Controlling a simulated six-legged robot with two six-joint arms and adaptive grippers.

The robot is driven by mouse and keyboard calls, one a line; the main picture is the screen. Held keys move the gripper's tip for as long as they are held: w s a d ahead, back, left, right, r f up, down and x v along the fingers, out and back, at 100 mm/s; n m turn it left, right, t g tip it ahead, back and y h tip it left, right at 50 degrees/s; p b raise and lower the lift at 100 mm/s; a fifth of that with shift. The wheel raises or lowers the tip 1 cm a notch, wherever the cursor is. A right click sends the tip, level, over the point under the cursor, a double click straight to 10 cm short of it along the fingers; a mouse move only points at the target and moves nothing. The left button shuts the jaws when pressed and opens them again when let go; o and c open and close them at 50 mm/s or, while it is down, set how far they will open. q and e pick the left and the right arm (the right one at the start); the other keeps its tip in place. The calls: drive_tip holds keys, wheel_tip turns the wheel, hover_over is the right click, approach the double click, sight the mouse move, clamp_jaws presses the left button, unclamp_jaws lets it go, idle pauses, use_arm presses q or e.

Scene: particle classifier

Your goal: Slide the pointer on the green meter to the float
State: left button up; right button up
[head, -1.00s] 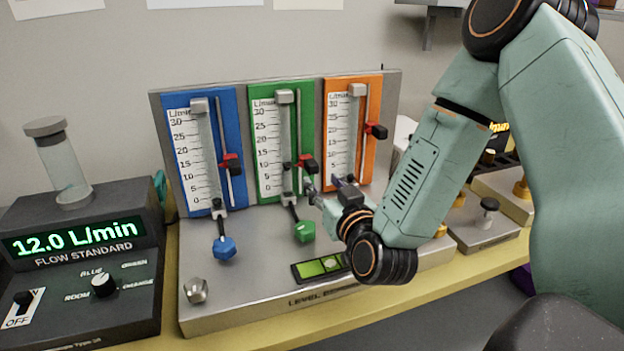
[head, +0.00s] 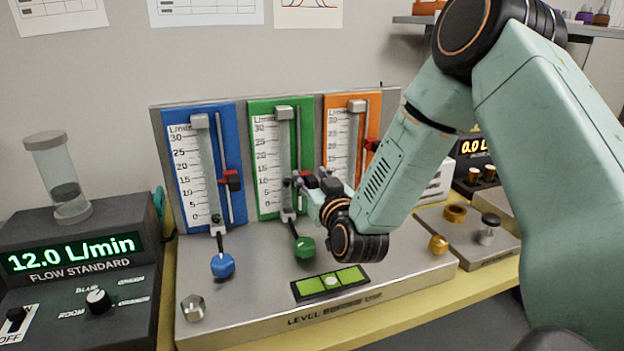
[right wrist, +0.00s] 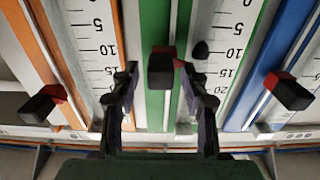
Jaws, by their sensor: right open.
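The green meter (head: 257,113) stands in the middle of the panel, with a scale, a clear tube and a rail on the right. Its black-and-red pointer (head: 308,180) sits on the rail, partly hidden by my gripper; it also shows in the right wrist view (right wrist: 161,72). The dark float (right wrist: 201,50) is in the tube, near the 10 mark in the right wrist view. My right gripper (right wrist: 163,82) is open, with a finger on each side of the pointer; contact cannot be told. It also shows in the head view (head: 311,178). My left gripper is not in view.
The blue meter (head: 239,130) and orange meter (head: 372,103) stand close on either side, with their own pointers (head: 231,180) (right wrist: 43,102) sticking out. Below are a blue knob (head: 222,265), a green knob (head: 305,248) and a level (head: 330,283). A flow standard (head: 75,260) is at left.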

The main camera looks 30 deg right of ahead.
clamp_jaws()
idle(0.3)
idle(0.4)
